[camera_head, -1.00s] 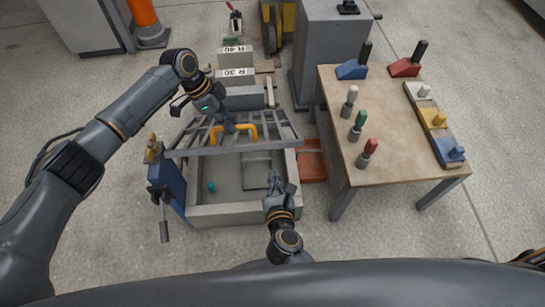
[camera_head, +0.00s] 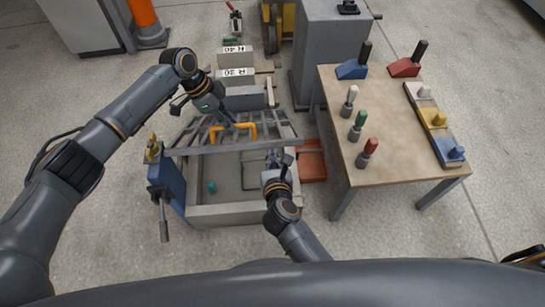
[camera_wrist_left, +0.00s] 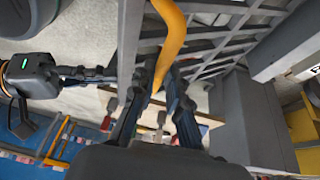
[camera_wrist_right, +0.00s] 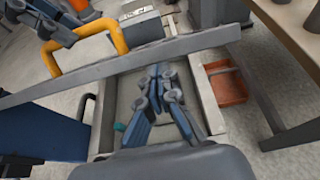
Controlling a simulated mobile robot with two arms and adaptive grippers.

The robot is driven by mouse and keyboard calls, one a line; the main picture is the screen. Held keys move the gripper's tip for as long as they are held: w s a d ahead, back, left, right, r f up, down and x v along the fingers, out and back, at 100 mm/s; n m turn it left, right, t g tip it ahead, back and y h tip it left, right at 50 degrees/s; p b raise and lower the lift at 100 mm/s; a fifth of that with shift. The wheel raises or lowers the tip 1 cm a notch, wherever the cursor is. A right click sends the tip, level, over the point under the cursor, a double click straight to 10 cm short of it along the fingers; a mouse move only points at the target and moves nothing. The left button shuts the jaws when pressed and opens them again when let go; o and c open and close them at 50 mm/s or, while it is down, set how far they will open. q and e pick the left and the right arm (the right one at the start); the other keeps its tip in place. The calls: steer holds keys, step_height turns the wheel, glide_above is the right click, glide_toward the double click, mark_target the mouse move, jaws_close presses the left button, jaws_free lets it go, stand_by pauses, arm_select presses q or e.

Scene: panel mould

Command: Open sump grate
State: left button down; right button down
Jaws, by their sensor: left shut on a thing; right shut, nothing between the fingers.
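The grey slatted sump grate (camera_head: 205,137) is raised and tilted over the open sump box (camera_head: 235,215) in the head view. Its yellow handle (camera_head: 245,127) stands on the bars. My left gripper (camera_head: 228,122) is shut on the handle; the left wrist view shows the fingers around the yellow bar (camera_wrist_left: 170,45). My right gripper (camera_head: 272,158) is shut and empty near the grate's front edge, at the right side of the box. In the right wrist view the shut fingers (camera_wrist_right: 158,75) lie just below the grate's front bar (camera_wrist_right: 120,70). A small teal object (camera_head: 211,187) lies on the sump floor.
A wooden table (camera_head: 400,150) with several coloured-handled tools stands to the right. An orange tray (camera_head: 312,162) sits on the floor beside the box. A blue unit with a lever (camera_head: 165,185) is at the box's left. Blocks with number labels (camera_head: 237,72) stand behind.

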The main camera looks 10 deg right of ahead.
arm_select(q)
steer(key=shift+w+a+f, duration=0.15)
steer(key=shift+f, duration=0.3)
arm_select(e)
steer(key=shift+w+r, duration=0.75)
steer(key=shift+r, duration=0.2)
arm_select(q)
steer(key=shift+f, duration=0.15)
arm_select(e)
steer(key=shift+w+d+r, duration=0.1)
arm_select(q)
steer(key=c, duration=1.3)
jaws_free()
steer(key=shift+f, duration=0.1)
steer(key=shift+c, duration=0.2)
arm_select(e)
steer(key=shift+w, duration=0.1)
arm_select(q)
steer(key=shift+r, duration=0.2)
